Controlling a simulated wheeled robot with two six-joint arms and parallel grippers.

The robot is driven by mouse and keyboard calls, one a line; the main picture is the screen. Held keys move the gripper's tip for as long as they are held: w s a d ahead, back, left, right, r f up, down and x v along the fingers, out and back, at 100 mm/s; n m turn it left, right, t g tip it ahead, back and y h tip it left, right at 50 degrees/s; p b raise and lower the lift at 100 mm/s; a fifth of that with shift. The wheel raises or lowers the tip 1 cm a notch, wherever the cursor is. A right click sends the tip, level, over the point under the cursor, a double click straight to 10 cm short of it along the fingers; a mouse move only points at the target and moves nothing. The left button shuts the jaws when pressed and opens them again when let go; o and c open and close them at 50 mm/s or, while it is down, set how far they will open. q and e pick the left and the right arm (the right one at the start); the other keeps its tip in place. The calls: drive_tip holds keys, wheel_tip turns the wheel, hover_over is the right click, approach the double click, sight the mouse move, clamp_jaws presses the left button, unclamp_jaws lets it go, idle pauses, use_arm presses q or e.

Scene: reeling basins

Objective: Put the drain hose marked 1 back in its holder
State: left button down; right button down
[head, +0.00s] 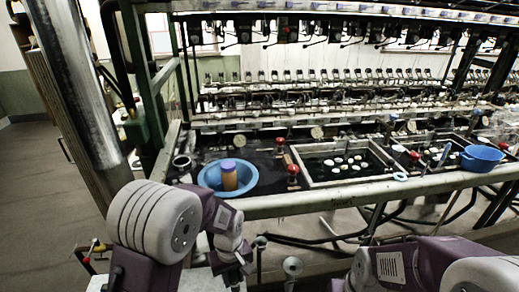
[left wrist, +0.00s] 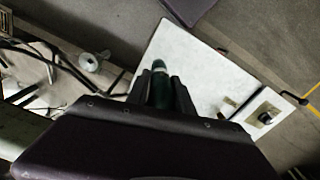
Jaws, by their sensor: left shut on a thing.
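In the left wrist view my left gripper (left wrist: 161,88) is shut on a dark green, rounded hose end (left wrist: 159,70), which sticks out between the two fingers. No number can be read on it, and its lower part is hidden by the fingers. In the head view the left gripper (head: 233,275) is low at the bottom edge, in front of the basin bench, and the hose cannot be made out there. A green-topped upright pipe (head: 260,243) stands just right of it; I cannot tell whether it is a holder. My right gripper is out of view; only its arm shows.
A grey round fitting (head: 292,266) stands right of the left gripper. The bench's front rail (head: 330,201) runs above, with a blue bowl (head: 205,178) and a sunken basin (head: 310,182) behind it. A white panel (left wrist: 205,65) lies below the hose.

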use_arm(q)
drive_tip(key=a+r+m+p, duration=0.5)
drive_tip(key=a+r, duration=0.1)
drive_tip(key=a, duration=0.1)
drive_tip(key=shift+a+r+m+p, duration=0.25)
drive_tip(key=shift+a+m+p, duration=0.1)
drive_tip(key=shift+m, duration=0.05)
drive_tip(key=shift+s, duration=0.1)
